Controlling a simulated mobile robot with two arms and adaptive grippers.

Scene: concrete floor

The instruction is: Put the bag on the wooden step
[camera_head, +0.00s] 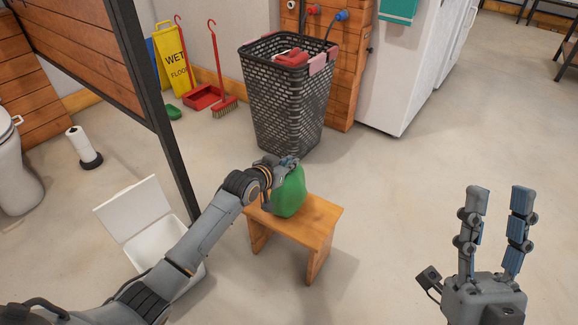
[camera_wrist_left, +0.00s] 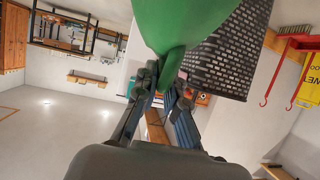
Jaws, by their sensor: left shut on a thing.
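A green bag (camera_head: 288,194) is at the wooden step (camera_head: 316,220), over the left part of its top. I cannot tell whether its full weight rests on the step. My left gripper (camera_head: 285,163) is shut on the upper part of the bag. In the left wrist view the bag (camera_wrist_left: 180,25) hangs between the fingers of my left gripper (camera_wrist_left: 165,95), with its narrow end pinched there. My right gripper (camera_head: 497,205) is raised at the right, its two fingers apart and nothing between them.
A dark laundry basket (camera_head: 290,105) stands just behind the step. A white open-lidded bin (camera_head: 150,225) is left of the step, near my left arm. A dark post and wooden partition (camera_head: 85,40) rise at the left. The floor right of the step is clear.

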